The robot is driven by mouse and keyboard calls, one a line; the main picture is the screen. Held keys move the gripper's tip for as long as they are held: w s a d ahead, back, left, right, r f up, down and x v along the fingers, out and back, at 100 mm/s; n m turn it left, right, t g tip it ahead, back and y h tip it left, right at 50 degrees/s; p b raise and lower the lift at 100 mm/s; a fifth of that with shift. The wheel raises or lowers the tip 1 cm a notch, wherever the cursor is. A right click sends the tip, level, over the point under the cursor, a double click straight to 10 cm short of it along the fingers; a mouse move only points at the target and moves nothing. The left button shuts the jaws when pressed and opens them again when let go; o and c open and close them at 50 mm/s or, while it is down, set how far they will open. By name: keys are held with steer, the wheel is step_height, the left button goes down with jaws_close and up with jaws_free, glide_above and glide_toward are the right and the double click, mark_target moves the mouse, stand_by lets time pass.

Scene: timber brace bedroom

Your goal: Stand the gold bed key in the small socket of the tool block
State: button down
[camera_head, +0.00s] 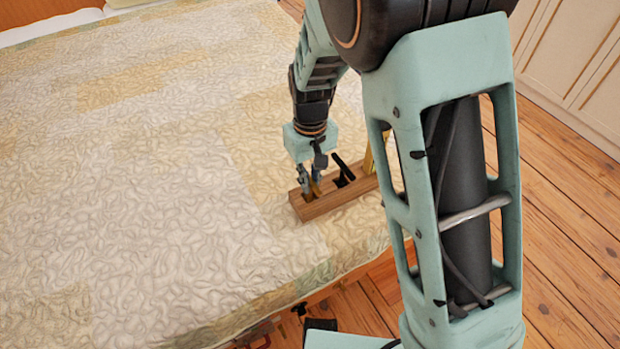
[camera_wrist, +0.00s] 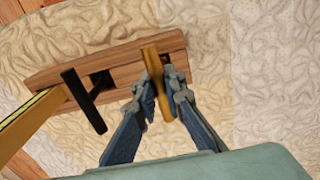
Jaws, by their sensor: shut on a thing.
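The wooden tool block (camera_head: 322,208) lies on the quilt near the bed's edge. It also shows in the wrist view (camera_wrist: 126,62). My gripper (camera_head: 311,184) is above the block's left end in the head view. In the wrist view my gripper's fingers (camera_wrist: 161,93) are shut on the gold bed key (camera_wrist: 152,66). The key is over the block's right end there, with a dark opening partly showing beside it. I cannot tell whether its lower end is inside that opening. In the head view the key is mostly hidden by the fingers.
A black T-shaped tool (camera_wrist: 82,98) stands tilted at the block, beside a dark square opening (camera_wrist: 102,81). A yellow tool (camera_wrist: 30,118) is at the block's far end. The quilted bed (camera_head: 150,200) is clear to the left in the head view.

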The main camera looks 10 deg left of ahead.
steer(key=shift+f, duration=0.1)
steer(key=c, duration=1.9)
jaws_free()
steer(key=shift+c, duration=0.2)
step_height(320, 180, up, 12)
